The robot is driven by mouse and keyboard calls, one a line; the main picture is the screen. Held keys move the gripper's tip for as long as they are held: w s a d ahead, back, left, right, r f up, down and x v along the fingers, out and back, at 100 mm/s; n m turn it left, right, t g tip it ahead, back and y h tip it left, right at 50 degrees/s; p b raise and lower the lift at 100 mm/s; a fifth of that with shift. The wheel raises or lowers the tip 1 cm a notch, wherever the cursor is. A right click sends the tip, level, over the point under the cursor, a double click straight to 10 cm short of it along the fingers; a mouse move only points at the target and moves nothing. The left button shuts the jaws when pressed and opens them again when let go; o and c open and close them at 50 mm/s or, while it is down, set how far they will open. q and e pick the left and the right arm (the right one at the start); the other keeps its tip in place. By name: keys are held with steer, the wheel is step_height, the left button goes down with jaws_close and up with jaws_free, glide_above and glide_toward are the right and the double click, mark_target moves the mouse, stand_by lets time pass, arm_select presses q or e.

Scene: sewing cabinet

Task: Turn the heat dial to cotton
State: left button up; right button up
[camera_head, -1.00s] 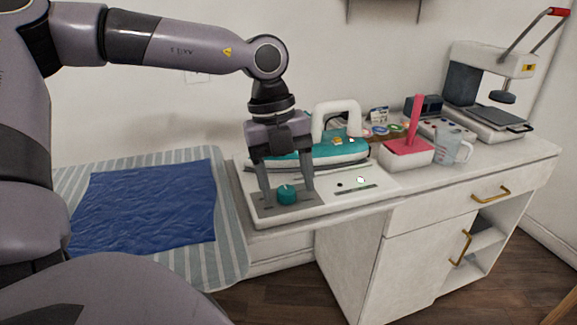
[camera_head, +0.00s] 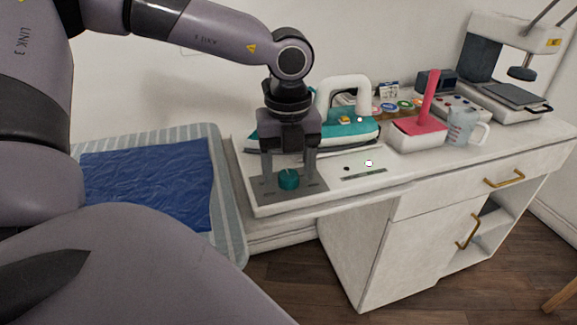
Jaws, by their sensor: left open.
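The heat dial is a teal knob (camera_head: 289,180) on a grey plate at the left end of the white iron station (camera_head: 345,190). My left gripper (camera_head: 289,178) points down over it, its fingers apart on the left and right of the dial. I see a gap beside the dial, so the jaws look open around it. The dial's markings are too small to read. A teal and white iron (camera_head: 335,137) rests on the station behind the gripper. My right gripper is not in view.
A blue cloth (camera_head: 150,180) lies on a striped board (camera_head: 229,200) at left. To the right stand a tray with a pink handled tool (camera_head: 420,124), a measuring jug (camera_head: 463,127) and a press (camera_head: 500,95). The white cabinet (camera_head: 390,230) is below.

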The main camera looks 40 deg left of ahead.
arm_select(q)
steer(key=shift+f, duration=0.2)
steer(key=c, duration=1)
steer(key=shift+c, duration=0.2)
steer(key=m+b, duration=0.2)
steer(key=shift+f+b, duration=0.15)
steer(key=shift+b, duration=0.2)
steer(key=m+b, duration=0.2)
steer(key=shift+m, duration=0.3)
steer(key=m+b, duration=0.1)
steer(key=m, duration=0.2)
steer(key=shift+m, duration=0.3)
steer(key=shift+r+m+b, duration=0.2)
steer(key=shift+m+b, duration=0.4)
steer(key=shift+m, duration=1.1)
